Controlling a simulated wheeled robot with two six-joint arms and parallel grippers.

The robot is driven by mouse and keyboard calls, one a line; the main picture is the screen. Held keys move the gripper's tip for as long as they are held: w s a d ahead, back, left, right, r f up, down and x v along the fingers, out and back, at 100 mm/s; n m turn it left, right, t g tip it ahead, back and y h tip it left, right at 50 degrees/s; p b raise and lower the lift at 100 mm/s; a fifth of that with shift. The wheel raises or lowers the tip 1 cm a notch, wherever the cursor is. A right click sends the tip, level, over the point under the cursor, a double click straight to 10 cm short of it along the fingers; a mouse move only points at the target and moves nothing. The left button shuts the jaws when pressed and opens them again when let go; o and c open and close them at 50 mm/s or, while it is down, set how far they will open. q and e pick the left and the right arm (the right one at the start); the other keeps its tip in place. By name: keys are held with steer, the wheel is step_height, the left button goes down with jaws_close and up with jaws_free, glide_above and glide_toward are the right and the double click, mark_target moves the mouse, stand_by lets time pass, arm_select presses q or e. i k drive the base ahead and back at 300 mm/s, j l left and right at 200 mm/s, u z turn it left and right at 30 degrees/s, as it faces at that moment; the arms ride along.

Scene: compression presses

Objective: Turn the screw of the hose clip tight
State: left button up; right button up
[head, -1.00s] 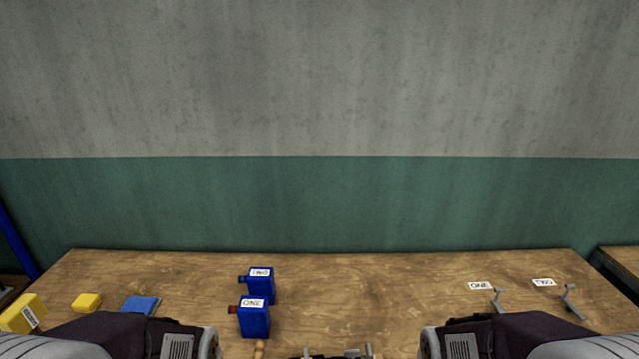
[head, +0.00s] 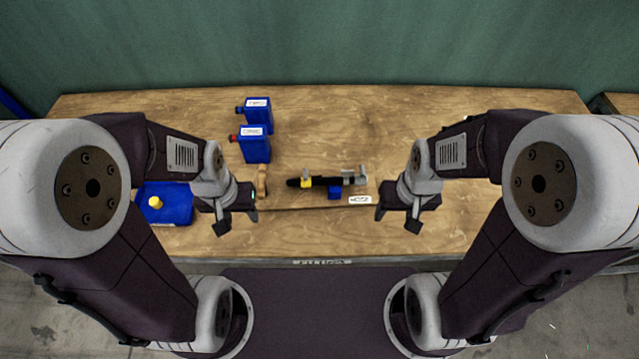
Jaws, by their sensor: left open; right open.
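A dark hose-like piece (head: 322,182) lies across the middle of the bench, with a yellow part (head: 306,183) near its left end and grey metal blocks (head: 348,176) at its right. The clip and its screw are too small to make out on it. My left gripper (head: 238,220) is open and empty, to the lower left of the piece. My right gripper (head: 396,218) is open and empty, to its lower right. Neither touches it.
Two blue bottles (head: 256,147) stand at the back left. A wooden handle-like object (head: 262,182) is left of the hose piece. A blue tray (head: 176,218) with a yellow item (head: 155,202) lies at left. A white label (head: 360,200) is at the front. The back right is clear.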

mark_target(346, 174)
steer(key=k+l+u, duration=0.1)
steer(key=u, duration=0.25)
steer(key=k+l+u, duration=0.1)
steer(key=u, duration=0.25)
steer(key=k+l+u, duration=0.1)
steer(key=u, duration=0.25)
